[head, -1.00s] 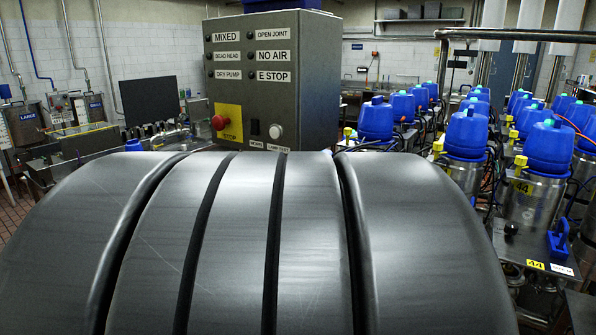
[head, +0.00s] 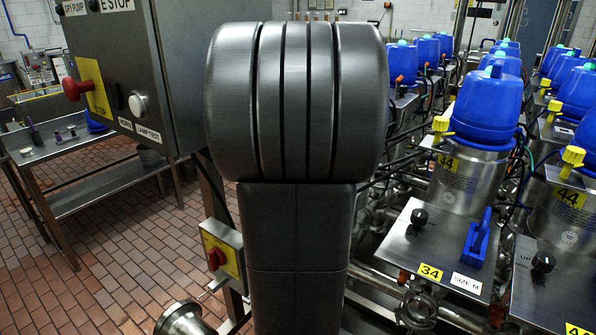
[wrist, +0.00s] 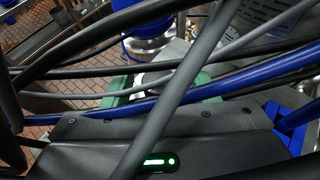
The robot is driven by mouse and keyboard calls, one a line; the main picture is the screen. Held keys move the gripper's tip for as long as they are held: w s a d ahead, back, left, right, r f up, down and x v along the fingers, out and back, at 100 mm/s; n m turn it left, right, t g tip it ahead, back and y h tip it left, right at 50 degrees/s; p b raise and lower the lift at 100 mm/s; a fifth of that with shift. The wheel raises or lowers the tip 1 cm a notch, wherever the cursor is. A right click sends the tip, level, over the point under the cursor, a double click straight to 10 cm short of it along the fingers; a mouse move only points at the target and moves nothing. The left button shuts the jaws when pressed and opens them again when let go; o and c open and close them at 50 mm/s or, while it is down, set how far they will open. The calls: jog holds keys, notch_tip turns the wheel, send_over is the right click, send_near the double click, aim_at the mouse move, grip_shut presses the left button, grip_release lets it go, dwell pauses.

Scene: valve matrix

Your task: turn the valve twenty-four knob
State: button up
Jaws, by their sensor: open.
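No label reading 24 is legible in either view, and I cannot pick out the valve twenty-four knob. In the head view the nearest readable valve is 34: a steel body (head: 470,180) with a blue cap (head: 487,105), and a black knob (head: 419,217) on its plate. My arm's grey links fill the middle of the head view and hide what is behind them. My gripper (wrist: 160,85) shows only partly in the wrist view, behind crossing cables. Its greenish fingers appear apart, with nothing clearly held. The fingertips are largely hidden.
A 44 valve with a black knob (head: 543,262) stands at the right. A blue handle (head: 478,238) rises from the 34 plate. A grey control box (head: 135,75) and a red-yellow switch (head: 220,255) are at left. Cables (wrist: 170,95) cross the wrist view. Tiled floor (head: 95,240) lies open at left.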

jog(key=shift+w+a+f, duration=0.1)
jog(key=shift+w+a, duration=0.05)
jog(key=shift+w, duration=0.15)
jog(key=c, duration=1)
jog(key=shift+n+y, duration=0.5)
jog(key=shift+n+y+b, duration=0.4)
jog(key=shift+n+y, duration=0.5)
jog(key=shift+y, duration=0.2)
jog(key=shift+g, duration=0.3)
